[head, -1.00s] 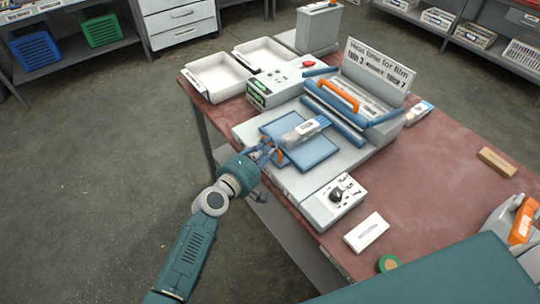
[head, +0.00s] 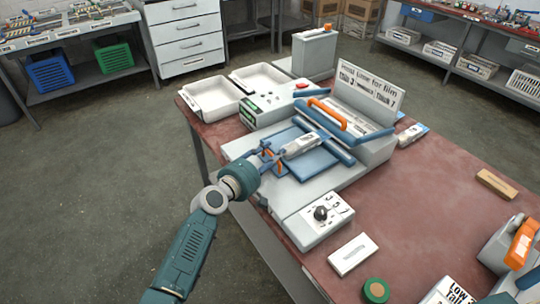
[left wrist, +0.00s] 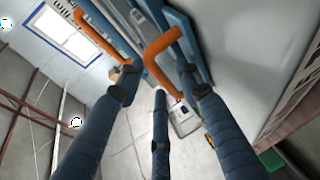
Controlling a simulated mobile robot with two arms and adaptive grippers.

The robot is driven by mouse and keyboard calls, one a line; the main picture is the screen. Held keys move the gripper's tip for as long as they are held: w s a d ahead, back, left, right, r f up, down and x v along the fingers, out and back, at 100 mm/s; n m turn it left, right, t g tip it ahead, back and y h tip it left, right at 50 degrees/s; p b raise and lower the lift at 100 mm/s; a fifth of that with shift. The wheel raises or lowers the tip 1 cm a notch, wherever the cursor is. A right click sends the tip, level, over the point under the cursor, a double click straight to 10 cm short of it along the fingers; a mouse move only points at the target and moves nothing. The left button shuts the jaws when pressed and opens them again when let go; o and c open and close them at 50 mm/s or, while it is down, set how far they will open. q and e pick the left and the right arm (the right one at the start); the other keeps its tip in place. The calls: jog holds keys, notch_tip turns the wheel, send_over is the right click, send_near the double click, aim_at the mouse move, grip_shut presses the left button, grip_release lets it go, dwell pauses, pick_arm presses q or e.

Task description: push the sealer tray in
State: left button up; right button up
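The sealer (head: 372,150) stands on the red table with its printed lid panel tilted up. Its blue tray (head: 314,163) sticks out at the front, over the grey base. A pale, labelled packet (head: 303,144) lies on the tray, its far end near the blue front bar. My left gripper (head: 270,158) is at the tray's outer edge, at its orange handle. In the left wrist view, an orange handle (left wrist: 160,55) lies between the spread fingers of my gripper (left wrist: 160,85). The fingers stand apart, and firm contact is not clear. My right gripper is out of view.
A control box with a black knob (head: 320,213) sits at the base's front right. A green-fronted box (head: 268,107) and white bins (head: 209,98) stand at the left. A white block (head: 353,254) and a green roll (head: 376,291) lie near the front edge.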

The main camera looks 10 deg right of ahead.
pick_arm(q)
jog(key=v, duration=1.2)
